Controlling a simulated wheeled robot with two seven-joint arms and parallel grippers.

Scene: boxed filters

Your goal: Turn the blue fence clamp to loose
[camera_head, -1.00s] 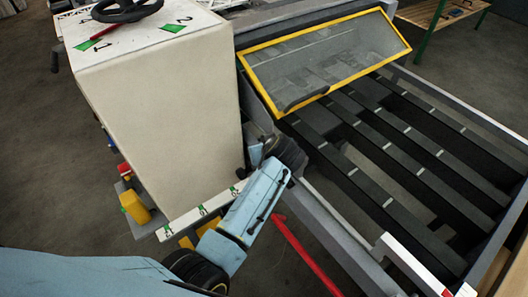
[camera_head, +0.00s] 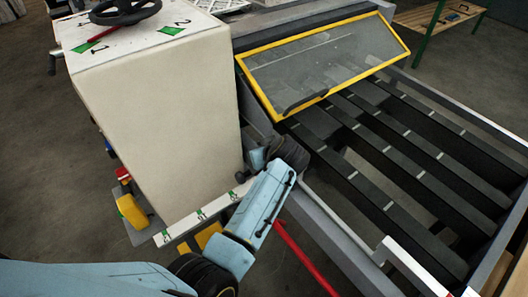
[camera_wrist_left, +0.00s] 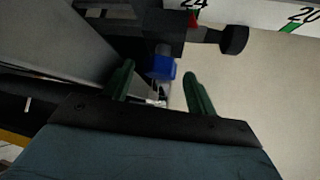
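The blue fence clamp (camera_wrist_left: 161,67) is a small blue piece under a black block (camera_wrist_left: 165,28) in the left wrist view. My left gripper (camera_wrist_left: 159,70) has its two green fingers apart, one on each side of the clamp. The clamp shows between the fingertips, and I see no clear contact. In the head view my left arm reaches past the corner of the cream cabinet, but the fingers and the clamp are not clear there. My right gripper is in neither view.
The cream cabinet (camera_head: 165,110) stands left of my forearm. A yellow-framed guard (camera_head: 320,65) and dark slatted bed (camera_head: 400,135) lie to the right. A black knob (camera_wrist_left: 235,40) and a numbered scale (camera_wrist_left: 265,12) sit close to the clamp. A red bar (camera_head: 303,258) runs below the forearm.

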